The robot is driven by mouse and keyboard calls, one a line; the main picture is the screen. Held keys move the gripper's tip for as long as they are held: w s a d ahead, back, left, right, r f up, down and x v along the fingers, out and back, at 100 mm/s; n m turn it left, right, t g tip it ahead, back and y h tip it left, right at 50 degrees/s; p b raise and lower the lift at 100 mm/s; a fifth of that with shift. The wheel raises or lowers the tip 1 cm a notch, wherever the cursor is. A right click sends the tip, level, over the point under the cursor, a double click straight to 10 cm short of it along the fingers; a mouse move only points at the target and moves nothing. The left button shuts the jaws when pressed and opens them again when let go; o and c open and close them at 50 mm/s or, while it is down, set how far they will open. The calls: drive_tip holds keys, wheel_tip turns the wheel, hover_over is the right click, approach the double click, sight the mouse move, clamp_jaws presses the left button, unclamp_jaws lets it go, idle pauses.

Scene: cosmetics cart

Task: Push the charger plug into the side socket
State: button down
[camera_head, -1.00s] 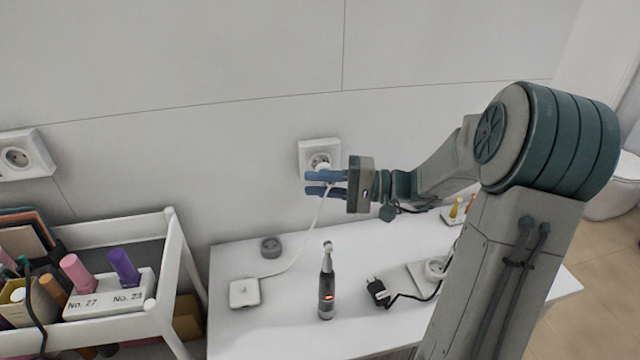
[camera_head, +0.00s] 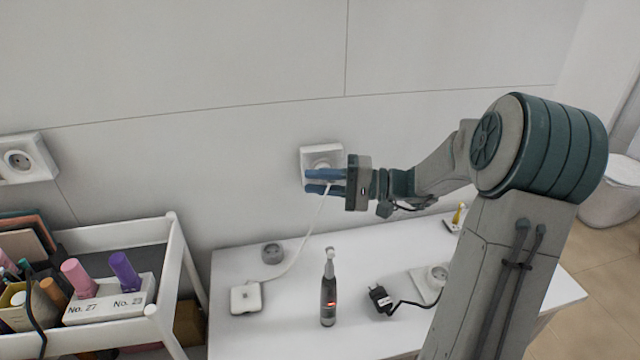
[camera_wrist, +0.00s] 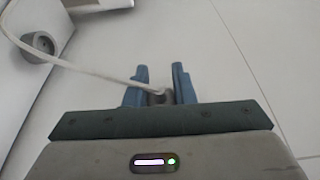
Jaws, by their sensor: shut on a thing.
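My gripper (camera_head: 309,181) is shut on the charger plug, its blue fingers pointing left in front of the wall. The plug is mostly hidden in the head view. In the wrist view, a small greyish plug (camera_wrist: 158,98) sits between the fingers. Its white cable (camera_head: 310,230) hangs down to a white square charger (camera_head: 246,297) on the table. A white wall socket (camera_head: 322,151) is just behind the fingers, partly covered by them. I cannot tell whether the plug touches it. Another white wall socket (camera_head: 19,160) is at the far left.
An electric toothbrush (camera_head: 328,295) stands on the white table (camera_head: 290,335). A grey round piece (camera_head: 272,253), a black adapter (camera_head: 380,298) and a white socket block (camera_head: 430,280) are also there. The cart (camera_head: 178,260) with cosmetics is at left.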

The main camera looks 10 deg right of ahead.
drive_tip(key=shift+w, duration=0.45)
drive_tip(key=c, duration=1.1)
unclamp_jaws()
drive_tip(key=shift+c, duration=0.2)
drive_tip(key=b+v, duration=0.2)
drive_tip(key=v, duration=1.2)
drive_tip(key=shift+r, duration=0.15)
